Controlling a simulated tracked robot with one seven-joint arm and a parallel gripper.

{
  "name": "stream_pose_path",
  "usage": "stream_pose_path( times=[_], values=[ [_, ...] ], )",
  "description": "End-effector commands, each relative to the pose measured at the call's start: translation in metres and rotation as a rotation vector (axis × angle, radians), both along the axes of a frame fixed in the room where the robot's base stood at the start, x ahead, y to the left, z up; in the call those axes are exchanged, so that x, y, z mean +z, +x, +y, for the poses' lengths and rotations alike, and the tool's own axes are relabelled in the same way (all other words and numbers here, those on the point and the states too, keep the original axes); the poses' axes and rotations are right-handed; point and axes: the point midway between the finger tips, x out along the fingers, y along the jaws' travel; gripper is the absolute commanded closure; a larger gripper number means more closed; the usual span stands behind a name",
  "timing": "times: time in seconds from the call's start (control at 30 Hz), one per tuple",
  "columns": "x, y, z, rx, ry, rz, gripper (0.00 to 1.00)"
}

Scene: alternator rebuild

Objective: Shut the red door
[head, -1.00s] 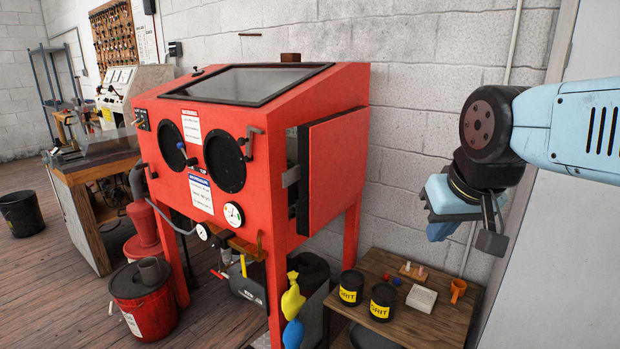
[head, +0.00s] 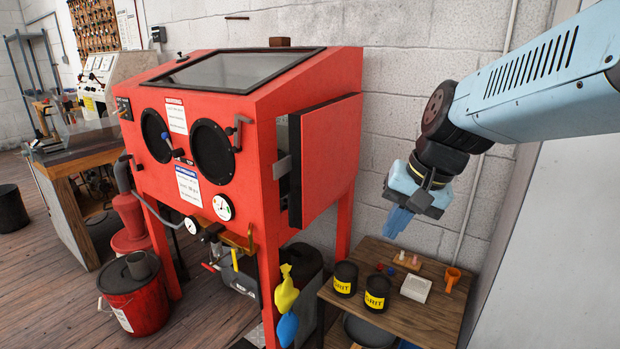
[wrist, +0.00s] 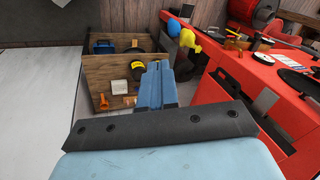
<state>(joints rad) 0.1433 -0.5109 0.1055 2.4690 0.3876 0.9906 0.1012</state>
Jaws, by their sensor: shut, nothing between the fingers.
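The red door (head: 330,158) is on the right side of the red blasting cabinet (head: 240,110). It stands open, swung outward, with a dark gap and a grey metal piece between it and the cabinet side. My gripper (head: 397,222) hangs to the right of the door, apart from it, above the low wooden table. Its blue fingers are together and empty, pointing down and a little left. In the wrist view the closed fingers (wrist: 156,88) point toward the table, and the cabinet (wrist: 255,105) fills the right side. I cannot pick the door out clearly there.
The wooden table (head: 425,319) below holds two black grit tins (head: 345,279), a white block (head: 415,288) and an orange cup (head: 452,279). A yellow and a blue item (head: 287,328) hang at the cabinet's front leg. A block wall stands close behind.

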Motion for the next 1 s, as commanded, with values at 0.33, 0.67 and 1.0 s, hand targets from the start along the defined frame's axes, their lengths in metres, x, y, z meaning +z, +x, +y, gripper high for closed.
stream_pose_path(
  times=[0.33, 0.67, 1.0],
  values=[
    [-0.031, 0.059, 0.045, -0.319, 0.446, 0.325, 1.0],
    [-0.042, 0.136, 0.057, -0.642, 0.91, 0.594, 1.0],
    [-0.053, 0.222, 0.022, -0.948, 1.399, 0.803, 1.0]
  ],
)
